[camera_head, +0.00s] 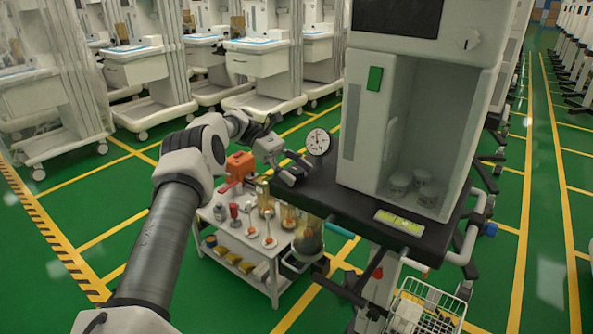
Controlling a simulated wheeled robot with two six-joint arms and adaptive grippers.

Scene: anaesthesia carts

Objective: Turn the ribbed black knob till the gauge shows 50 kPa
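The round white gauge (318,141) with a dark rim stands at the back left edge of the cart's black worktop (345,200). Its scale and needle are too small to read. My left arm reaches in from the left, and my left gripper (292,172) is at the left end of the worktop, just left of and below the gauge. Dark parts lie at its fingertips, but I cannot make out the ribbed black knob among them. Whether the fingers are open or closed on something is unclear. My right gripper is not in view.
The tall white cart body (412,125) rises right of the gauge, with a yellow-green level (399,222) in front. A low white trolley (240,245) with several bottles and tools stands below my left arm. A wire basket (425,300) hangs below. Green floor is open on both sides.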

